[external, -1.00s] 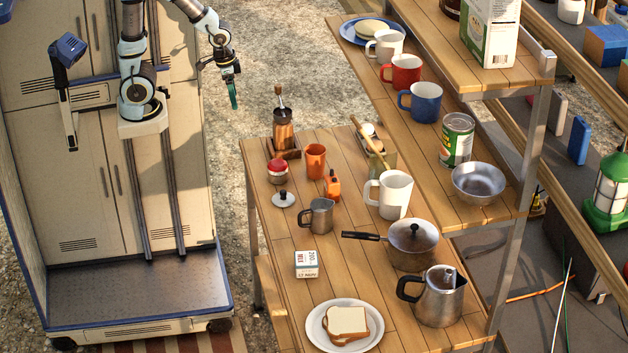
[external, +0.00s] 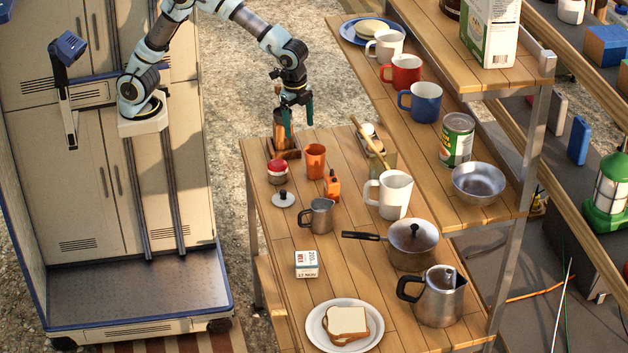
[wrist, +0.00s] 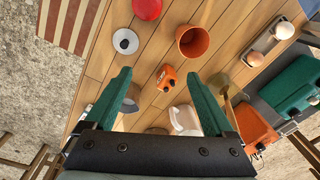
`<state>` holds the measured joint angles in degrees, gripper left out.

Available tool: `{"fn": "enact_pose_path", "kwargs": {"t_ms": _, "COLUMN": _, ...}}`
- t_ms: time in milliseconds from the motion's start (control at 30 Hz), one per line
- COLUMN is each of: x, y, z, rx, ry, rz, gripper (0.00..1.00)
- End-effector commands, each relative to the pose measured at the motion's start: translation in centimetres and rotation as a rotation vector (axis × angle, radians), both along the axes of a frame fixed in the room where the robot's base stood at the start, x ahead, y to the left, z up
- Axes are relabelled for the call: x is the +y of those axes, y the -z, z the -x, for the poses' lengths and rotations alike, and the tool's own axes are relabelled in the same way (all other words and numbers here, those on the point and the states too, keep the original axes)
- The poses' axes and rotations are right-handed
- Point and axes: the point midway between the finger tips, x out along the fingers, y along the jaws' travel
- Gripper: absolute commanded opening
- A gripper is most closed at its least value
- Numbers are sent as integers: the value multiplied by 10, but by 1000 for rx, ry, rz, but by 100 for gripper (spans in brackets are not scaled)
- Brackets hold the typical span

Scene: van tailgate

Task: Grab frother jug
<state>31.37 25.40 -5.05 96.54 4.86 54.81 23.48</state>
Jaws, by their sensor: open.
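The frother jug (external: 317,215) is a small grey metal pitcher with a side handle. It stands upright on the lower wooden table in the external view. In the wrist view it is mostly hidden behind the left finger, with only a bit of grey showing. My gripper (external: 298,121) is open and empty, with green fingers pointing down. It is above the far end of the table, near the coffee grinder (external: 284,130), well above and apart from the jug. In the wrist view my gripper (wrist: 158,76) spans the small orange object (wrist: 166,77) from above.
Close to the jug are a white disc with a black knob (external: 284,199), an orange cup (external: 315,160), a red-topped jar (external: 278,172) and a white mug (external: 389,195). A saucepan (external: 413,245) stands nearer the front. The raised shelf (external: 440,180) edges the right side.

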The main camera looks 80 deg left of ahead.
Motion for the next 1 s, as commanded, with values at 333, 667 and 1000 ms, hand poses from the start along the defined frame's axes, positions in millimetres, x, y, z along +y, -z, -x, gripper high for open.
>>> {"fn": "enact_pose_path", "kwargs": {"t_ms": 333, "x": -163, "y": 20, "z": 18, "rx": 28, "ry": 444, "rz": -28, "gripper": 88}}
{"fn": "enact_pose_path", "kwargs": {"t_ms": 667, "x": -198, "y": 64, "z": 30, "rx": 38, "ry": 547, "rz": -37, "gripper": 88}}
{"fn": "enact_pose_path", "kwargs": {"t_ms": 1000, "x": -197, "y": 114, "z": 30, "rx": 37, "ry": 544, "rz": -37, "gripper": 88}}
